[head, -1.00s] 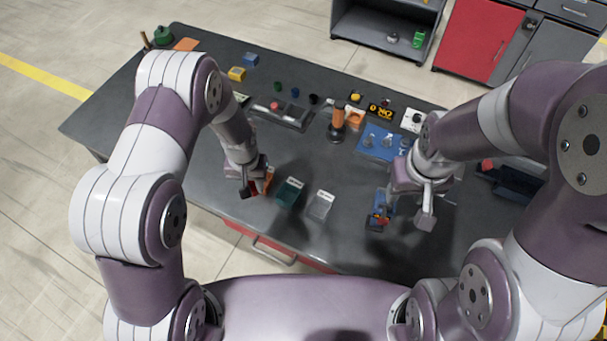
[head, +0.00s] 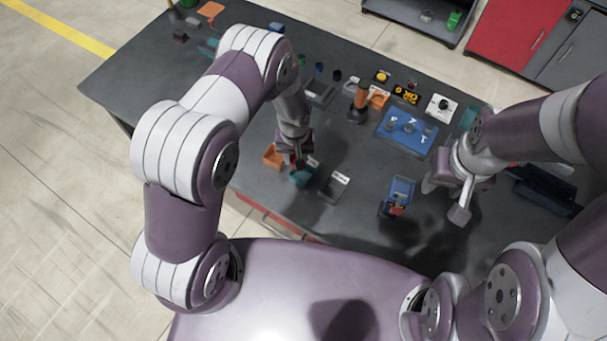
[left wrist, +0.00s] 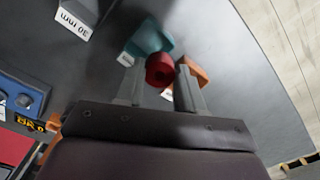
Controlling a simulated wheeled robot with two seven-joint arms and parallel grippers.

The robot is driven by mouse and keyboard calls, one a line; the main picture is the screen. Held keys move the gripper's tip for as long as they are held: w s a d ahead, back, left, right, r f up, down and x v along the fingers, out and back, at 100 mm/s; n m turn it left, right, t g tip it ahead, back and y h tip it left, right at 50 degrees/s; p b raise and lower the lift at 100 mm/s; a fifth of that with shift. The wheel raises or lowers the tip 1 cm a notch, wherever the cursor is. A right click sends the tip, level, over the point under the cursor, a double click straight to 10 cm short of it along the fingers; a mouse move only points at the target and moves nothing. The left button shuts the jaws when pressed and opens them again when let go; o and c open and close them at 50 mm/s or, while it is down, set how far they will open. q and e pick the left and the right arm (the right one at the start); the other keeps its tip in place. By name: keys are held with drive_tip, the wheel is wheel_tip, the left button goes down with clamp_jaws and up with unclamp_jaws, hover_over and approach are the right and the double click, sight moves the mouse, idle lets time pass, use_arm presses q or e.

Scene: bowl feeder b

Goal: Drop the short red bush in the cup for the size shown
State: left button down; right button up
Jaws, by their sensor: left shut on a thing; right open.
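My left gripper (head: 296,163) is shut on the short red bush (left wrist: 160,68), which sits between the fingertips in the left wrist view. The gripper is above the teal cup (head: 301,178), which it partly covers in the head view. In the left wrist view the teal cup (left wrist: 150,36) lies just beyond the bush. The orange cup (head: 272,157) stands to its left and the grey cup (head: 334,188) to its right. The grey cup's label (left wrist: 72,20) reads 30 mm; the other labels are hidden or unreadable. My right gripper (head: 460,197) is open and empty.
Behind are a blue board (head: 408,131) with pegs, an orange-handled tool (head: 360,101), a yellow-lettered display (head: 407,92) and a dial box (head: 442,106). The table front centre is clear.

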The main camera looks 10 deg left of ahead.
use_arm(q)
drive_tip(key=c, duration=0.6)
unclamp_jaws()
drive_tip(key=shift+s+a+r, duration=0.1)
drive_tip(key=shift+s+r, duration=0.05)
drive_tip(key=shift+s, duration=0.1)
use_arm(e)
drive_tip(key=shift+s+r, duration=0.1)
drive_tip(key=shift+s, duration=0.1)
use_arm(q)
drive_tip(key=shift+w, duration=0.15)
use_arm(e)
drive_tip(key=shift+w, duration=0.1)
use_arm(q)
drive_tip(key=shift+r, duration=0.15)
wheel_tip(320, 180, up, 12)
drive_tip(key=b, duration=0.3)
drive_tip(key=shift+r, duration=0.15)
use_arm(e)
wheel_tip(320, 180, down, 4)
drive_tip(key=shift+a+r, duration=0.1)
drive_tip(key=shift+r, duration=0.15)
